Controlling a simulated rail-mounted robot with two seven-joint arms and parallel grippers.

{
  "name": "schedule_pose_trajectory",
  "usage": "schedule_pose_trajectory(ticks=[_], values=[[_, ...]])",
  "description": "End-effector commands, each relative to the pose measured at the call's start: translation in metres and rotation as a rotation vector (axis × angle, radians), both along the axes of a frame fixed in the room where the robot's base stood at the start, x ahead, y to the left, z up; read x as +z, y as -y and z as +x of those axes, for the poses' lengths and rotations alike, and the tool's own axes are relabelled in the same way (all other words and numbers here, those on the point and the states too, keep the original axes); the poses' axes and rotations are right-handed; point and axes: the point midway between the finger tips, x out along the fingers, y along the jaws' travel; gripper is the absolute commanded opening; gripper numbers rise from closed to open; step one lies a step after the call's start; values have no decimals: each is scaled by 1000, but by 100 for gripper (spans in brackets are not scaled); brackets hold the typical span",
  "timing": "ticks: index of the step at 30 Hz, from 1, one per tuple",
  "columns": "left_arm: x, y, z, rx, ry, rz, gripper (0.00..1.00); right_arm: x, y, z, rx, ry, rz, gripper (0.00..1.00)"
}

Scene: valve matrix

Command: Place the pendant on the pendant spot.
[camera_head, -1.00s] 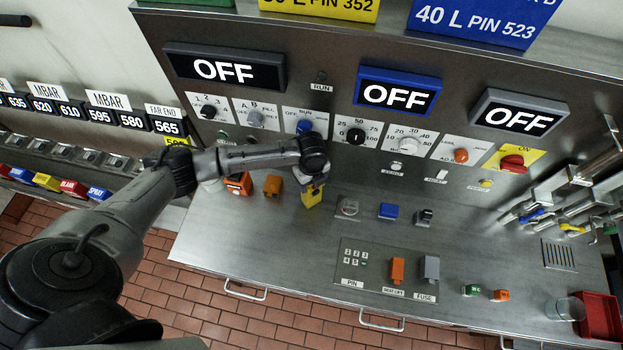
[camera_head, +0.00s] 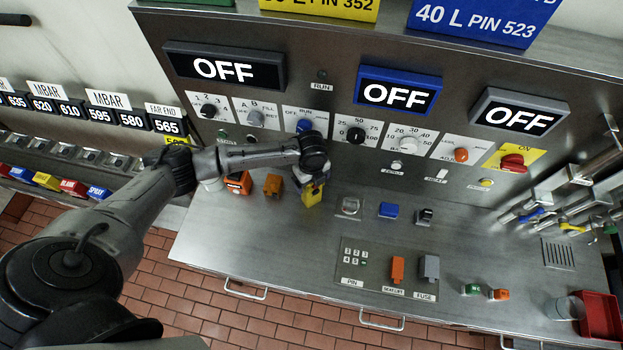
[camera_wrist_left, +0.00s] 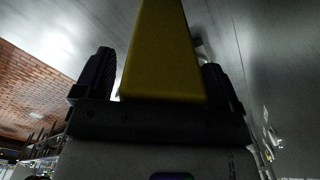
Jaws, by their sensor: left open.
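A yellow block (camera_head: 312,196), which looks like the pendant, stands on the steel counter left of centre in the head view. My left gripper (camera_head: 310,180) is directly above and around it. In the left wrist view the yellow block (camera_wrist_left: 164,55) lies between the two dark fingers of my left gripper (camera_wrist_left: 158,85), which is open. A small gap shows beside the left finger. Whether the block touches the counter is hidden from me. I cannot make out a marked pendant spot. My right gripper is not in view.
Two orange blocks (camera_head: 239,183) (camera_head: 273,185) stand left of the gripper. The knob panel (camera_head: 356,136) rises behind. A red bin (camera_head: 600,317) stands at far right.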

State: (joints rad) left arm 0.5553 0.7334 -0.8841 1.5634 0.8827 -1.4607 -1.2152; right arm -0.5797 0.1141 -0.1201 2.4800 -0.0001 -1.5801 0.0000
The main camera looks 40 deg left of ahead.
Motion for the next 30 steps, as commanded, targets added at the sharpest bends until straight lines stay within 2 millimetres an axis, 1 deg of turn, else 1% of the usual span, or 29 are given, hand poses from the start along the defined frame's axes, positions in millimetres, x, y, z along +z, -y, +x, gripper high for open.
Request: schedule_pose_trajectory(ticks=[5, 12, 18, 24, 28, 30], values=[[27, -1, 1, -1, 4, 0, 89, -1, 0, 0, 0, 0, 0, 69], [72, -1, 1, 0, 4, 0, 89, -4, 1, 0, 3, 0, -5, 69], [100, 0, 1, 1, 2, -1, 89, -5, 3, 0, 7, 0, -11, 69], [116, 0, 1, 1, 1, 0, 89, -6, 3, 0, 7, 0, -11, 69], [118, 0, 0, 1, 0, -1, 89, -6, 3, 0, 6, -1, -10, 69], [116, 3, -1, 3, 0, -3, 89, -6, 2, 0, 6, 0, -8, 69]])
